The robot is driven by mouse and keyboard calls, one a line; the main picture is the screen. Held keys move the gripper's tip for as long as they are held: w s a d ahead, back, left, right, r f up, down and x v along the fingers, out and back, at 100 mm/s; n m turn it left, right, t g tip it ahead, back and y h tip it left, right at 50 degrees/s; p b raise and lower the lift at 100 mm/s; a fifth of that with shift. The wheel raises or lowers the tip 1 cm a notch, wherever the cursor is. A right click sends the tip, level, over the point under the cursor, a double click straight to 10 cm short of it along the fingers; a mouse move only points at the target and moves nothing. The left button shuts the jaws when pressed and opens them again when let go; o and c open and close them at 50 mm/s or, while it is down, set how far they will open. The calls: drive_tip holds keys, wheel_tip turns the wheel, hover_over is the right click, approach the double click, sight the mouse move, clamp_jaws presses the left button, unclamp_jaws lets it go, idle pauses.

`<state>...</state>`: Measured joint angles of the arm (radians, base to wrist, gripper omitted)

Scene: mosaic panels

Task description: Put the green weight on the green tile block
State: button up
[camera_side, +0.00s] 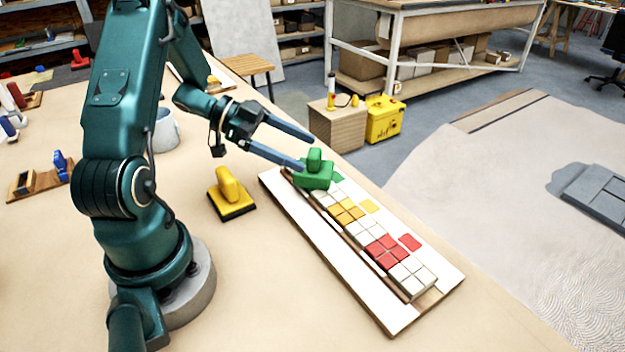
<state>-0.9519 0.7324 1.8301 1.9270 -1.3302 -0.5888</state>
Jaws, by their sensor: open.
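The green weight (314,172), a block with an upright knob-like handle, sits at the far end of the row of tiles on the white panel board (335,255). It covers the tiles beneath it, so the green tile block is hidden. A flat green patch (337,177) shows just to its right. My gripper (308,153) is open, its two fingers pointing right. The nearer finger reaches the weight's left upper side and the farther finger is beyond the handle. I cannot tell whether either finger touches it.
A yellow weight (230,194) on a dark base stands left of the board. Yellow tiles (346,212) and red tiles (386,249) lie among white ones along the board, with yellow and red patches beside them. The table in front of the board is clear.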

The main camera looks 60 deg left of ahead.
drive_tip(key=v, duration=0.5)
drive_tip(key=w+a+r+n+t+y, duration=0.2)
drive_tip(key=w+r+n+t+y, duration=0.25)
drive_tip(key=w+r+y, duration=0.75)
drive_tip(key=s+d+f+n+g+h, duration=0.1)
drive_tip(key=s+d+f+n+g, duration=0.1)
drive_tip(key=s+d, duration=0.6)
drive_tip(key=s+d+f+n+g+h, duration=0.1)
drive_tip(key=s+d+f+g, duration=0.3)
drive_tip(key=s+d, duration=0.5)
drive_tip(key=s+n+g, duration=0.1)
drive_tip(key=s+g, duration=0.1)
drive_tip(key=s, duration=0.2)
drive_tip(key=shift+d+h, duration=0.3)
drive_tip(key=shift+s+n, duration=0.1)
drive_tip(key=shift+n, duration=0.15)
